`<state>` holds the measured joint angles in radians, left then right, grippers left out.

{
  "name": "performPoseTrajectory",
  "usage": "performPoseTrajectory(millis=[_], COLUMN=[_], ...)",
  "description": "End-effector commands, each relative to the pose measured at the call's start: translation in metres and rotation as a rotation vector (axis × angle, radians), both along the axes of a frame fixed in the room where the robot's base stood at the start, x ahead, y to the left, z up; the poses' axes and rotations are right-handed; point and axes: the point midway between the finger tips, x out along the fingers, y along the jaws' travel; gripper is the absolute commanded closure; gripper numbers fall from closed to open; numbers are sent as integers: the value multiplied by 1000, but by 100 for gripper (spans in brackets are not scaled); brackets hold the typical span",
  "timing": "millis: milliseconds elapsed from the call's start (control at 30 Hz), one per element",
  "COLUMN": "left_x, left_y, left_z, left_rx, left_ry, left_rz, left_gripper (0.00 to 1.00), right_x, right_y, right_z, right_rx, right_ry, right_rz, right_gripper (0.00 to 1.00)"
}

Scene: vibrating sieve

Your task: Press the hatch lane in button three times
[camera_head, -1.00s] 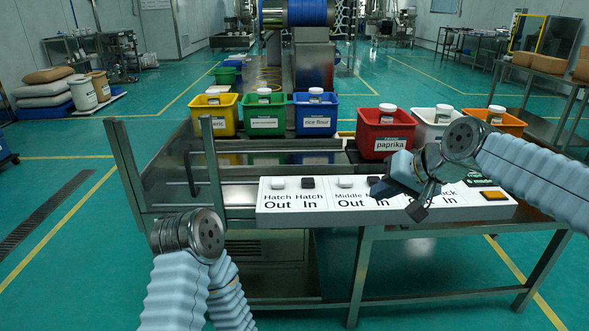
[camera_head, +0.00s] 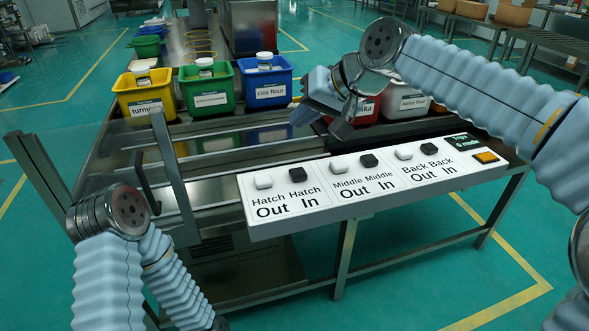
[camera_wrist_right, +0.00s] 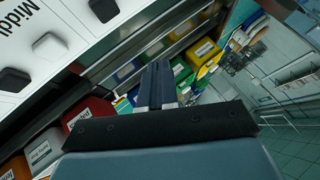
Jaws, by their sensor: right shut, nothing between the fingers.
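The control panel (camera_head: 350,204) is a white sloped strip on the table's front edge. The black Hatch In button (camera_head: 298,174) sits at its left part, right of the white Hatch Out button (camera_head: 263,182). Both are uncovered. My right gripper (camera_head: 303,117) is shut and empty, held above and behind the panel, apart from the buttons. Its closed fingers also show in the right wrist view (camera_wrist_right: 158,87), with panel buttons at upper left.
White and black Middle buttons (camera_head: 367,160) and Back buttons (camera_head: 430,149) share the panel, with an orange button (camera_head: 485,157) at its right end. Yellow (camera_head: 148,105), green (camera_head: 208,98) and blue (camera_head: 264,93) bins stand behind. A metal post (camera_head: 172,170) rises left of the panel.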

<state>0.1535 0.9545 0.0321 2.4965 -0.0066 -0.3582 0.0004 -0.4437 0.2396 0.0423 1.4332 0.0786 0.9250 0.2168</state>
Motion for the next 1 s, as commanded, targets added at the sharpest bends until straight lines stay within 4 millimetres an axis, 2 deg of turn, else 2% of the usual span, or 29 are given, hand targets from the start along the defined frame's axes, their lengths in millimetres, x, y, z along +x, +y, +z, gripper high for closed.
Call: performPoseTrajectory(millis=[133, 267, 333, 600, 800, 1000], left_x=[0, 0, 0, 0, 2, 2], left_y=[0, 0, 1, 3, 6, 7], left_z=[0, 0, -18, -49, -58, -59], left_rx=[0, 0, 1, 6, 11, 12], left_ry=[0, 0, -1, -2, -4, -5], left_rz=[0, 0, 2, 10, 15, 17], left_gripper=[100, 100, 100, 100, 100, 100], right_x=[0, 0, 0, 0, 0, 0], right_y=[0, -1, 0, 0, 0, 0], right_z=[-7, -22, -39, -74, -86, -88], right_rx=[-1, -1, -1, 0, 0, 0], right_ry=[0, 3, 1, 0, 0, 0], right_rz=[-1, -1, 0, 0, 0, 0], right_gripper=[100, 100, 100, 100, 100, 100])
